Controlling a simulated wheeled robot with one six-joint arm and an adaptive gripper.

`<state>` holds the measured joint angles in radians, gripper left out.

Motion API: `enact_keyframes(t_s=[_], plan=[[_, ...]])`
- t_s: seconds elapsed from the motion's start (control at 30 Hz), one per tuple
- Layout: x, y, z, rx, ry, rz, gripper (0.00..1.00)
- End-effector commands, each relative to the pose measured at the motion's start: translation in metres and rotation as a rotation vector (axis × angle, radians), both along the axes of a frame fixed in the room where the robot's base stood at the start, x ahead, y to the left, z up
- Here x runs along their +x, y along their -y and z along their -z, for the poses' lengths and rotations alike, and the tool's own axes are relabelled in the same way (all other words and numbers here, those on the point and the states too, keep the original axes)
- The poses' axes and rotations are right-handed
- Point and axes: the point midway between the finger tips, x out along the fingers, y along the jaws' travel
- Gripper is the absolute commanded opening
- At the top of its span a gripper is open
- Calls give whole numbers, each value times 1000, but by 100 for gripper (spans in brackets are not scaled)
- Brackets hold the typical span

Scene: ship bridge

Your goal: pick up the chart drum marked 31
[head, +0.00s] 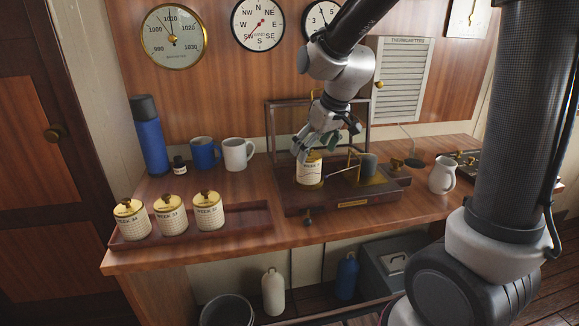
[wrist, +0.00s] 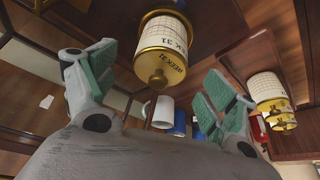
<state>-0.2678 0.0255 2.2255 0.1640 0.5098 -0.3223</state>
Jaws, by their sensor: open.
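The chart drum marked WEEK 31 (head: 309,170), a cream cylinder with brass ends, stands upright on the dark wooden base of the recording instrument (head: 350,199). In the wrist view the drum (wrist: 165,40) shows its WEEK 31 label and brass knob, upside down. My gripper (head: 322,146) is just above the drum's top, pointing down. In the wrist view my gripper (wrist: 160,72) is open, its green-padded fingers on either side of the drum's image. Nothing is held. The fingers partly hide the drum's top in the head view.
Several similar drums (head: 171,221) stand in a tray (head: 252,218) at left. A pen arm and brass parts (head: 355,165) sit close to the drum's right. The instrument's glazed case frame (head: 270,130) stands behind. Mugs (head: 238,154) and a blue flask (head: 149,136) are back left.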

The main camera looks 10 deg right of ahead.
Motion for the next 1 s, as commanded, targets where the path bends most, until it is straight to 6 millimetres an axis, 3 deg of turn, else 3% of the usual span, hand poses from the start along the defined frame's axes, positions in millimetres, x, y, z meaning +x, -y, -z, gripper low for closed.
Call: enact_keyframes(t_s=[0.5, 0.8, 1.0], plan=[[23, -12, 64, -5, -2, -8, 85], [26, -13, 69, -4, 1, -8, 85], [26, -13, 69, -4, 1, -8, 50]])
